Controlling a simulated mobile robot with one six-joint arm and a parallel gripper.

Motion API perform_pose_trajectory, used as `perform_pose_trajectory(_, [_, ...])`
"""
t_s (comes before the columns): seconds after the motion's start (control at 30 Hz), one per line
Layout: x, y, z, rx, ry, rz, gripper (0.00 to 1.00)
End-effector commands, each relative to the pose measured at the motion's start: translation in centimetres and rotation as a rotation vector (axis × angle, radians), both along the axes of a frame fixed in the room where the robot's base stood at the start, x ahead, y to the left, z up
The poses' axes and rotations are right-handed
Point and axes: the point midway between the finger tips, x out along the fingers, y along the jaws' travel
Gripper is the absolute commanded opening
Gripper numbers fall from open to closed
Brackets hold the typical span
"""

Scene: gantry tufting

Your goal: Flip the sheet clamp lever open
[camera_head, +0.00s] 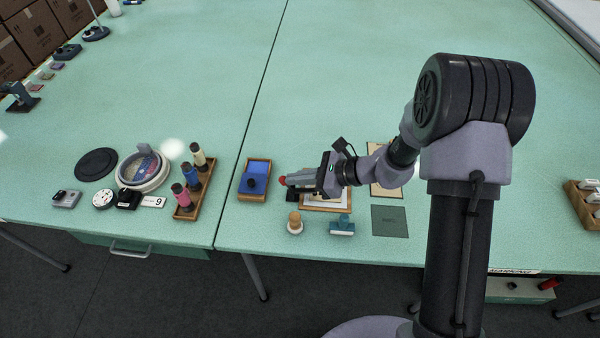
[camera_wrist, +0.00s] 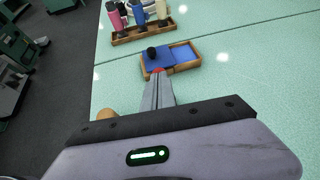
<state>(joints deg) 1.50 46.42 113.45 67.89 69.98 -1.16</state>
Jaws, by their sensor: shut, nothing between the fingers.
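My gripper (camera_head: 289,181) reaches left over a wooden-framed board with a white sheet (camera_head: 326,203). Its fingers are together, with nothing between them; the wrist view shows them closed too (camera_wrist: 159,77). A small red tip (camera_head: 283,181) shows right at the finger ends, and again in the wrist view (camera_wrist: 158,70). I cannot tell whether it is the clamp lever's end or whether it touches the fingers. A small dark block (camera_head: 291,196) under the fingers, at the board's left edge, may be the clamp. The lever's position is hidden by my gripper.
A wooden tray with a blue pad (camera_head: 255,180) lies just left of the fingertips. A wooden-knobbed stamp (camera_head: 295,223), a blue stamp (camera_head: 342,226) and a dark square plate (camera_head: 389,221) stand in front. A rack of thread spools (camera_head: 195,188) is farther left.

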Motion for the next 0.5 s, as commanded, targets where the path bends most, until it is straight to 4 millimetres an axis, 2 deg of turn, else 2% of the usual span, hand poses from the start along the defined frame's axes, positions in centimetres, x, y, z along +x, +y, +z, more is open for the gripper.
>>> perform_pose_trajectory(0.03, [-0.1,0.4,0.9,-0.039,-0.004,0.006,0.00])
perform_pose_trajectory(0.5, [-0.1,3.4,0.7,-0.473,-0.001,0.005,0.00])
